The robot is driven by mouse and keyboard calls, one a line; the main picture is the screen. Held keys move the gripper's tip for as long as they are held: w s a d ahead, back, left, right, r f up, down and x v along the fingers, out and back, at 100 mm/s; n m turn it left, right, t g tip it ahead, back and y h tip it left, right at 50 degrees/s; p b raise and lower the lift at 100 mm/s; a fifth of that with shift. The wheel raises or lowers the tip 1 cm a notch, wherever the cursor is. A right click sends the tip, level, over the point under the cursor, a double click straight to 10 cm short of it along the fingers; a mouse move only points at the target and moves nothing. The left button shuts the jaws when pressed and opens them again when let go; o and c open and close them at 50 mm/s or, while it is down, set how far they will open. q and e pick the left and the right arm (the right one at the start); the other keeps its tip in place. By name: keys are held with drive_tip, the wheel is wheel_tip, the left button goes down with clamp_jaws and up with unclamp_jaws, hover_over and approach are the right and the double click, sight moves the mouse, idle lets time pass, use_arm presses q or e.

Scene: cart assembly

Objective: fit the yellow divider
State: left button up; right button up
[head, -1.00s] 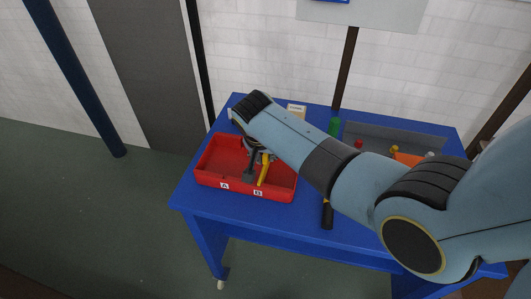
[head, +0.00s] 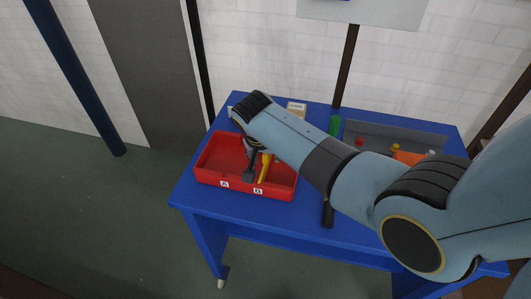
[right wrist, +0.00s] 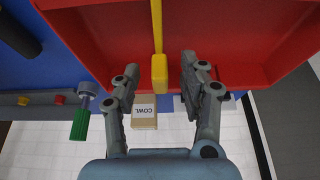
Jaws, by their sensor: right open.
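The yellow divider (head: 264,167) is in the red tray (head: 212,158), between the parts labelled A and B at the front wall. In the right wrist view the divider (right wrist: 159,70) runs as a thin upright strip across the red tray floor (right wrist: 105,40). My right gripper (right wrist: 159,65) is open, with one finger on each side of the divider and a visible gap to both. In the head view my right gripper (head: 256,168) is inside the tray, partly hidden by my own arm. Whether the divider's lower edge is fully seated I cannot tell. My left gripper is not in view.
The tray stands on a blue table (head: 300,215). A COWL box (head: 297,108) and a green-handled tool (head: 335,126) are behind it. A dark-handled tool (head: 327,212) lies to its right. A grey bin (head: 415,137) with small parts is at the back right.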

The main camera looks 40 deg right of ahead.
drive_tip(key=shift+r, duration=0.1)
drive_tip(key=v, duration=1.2)
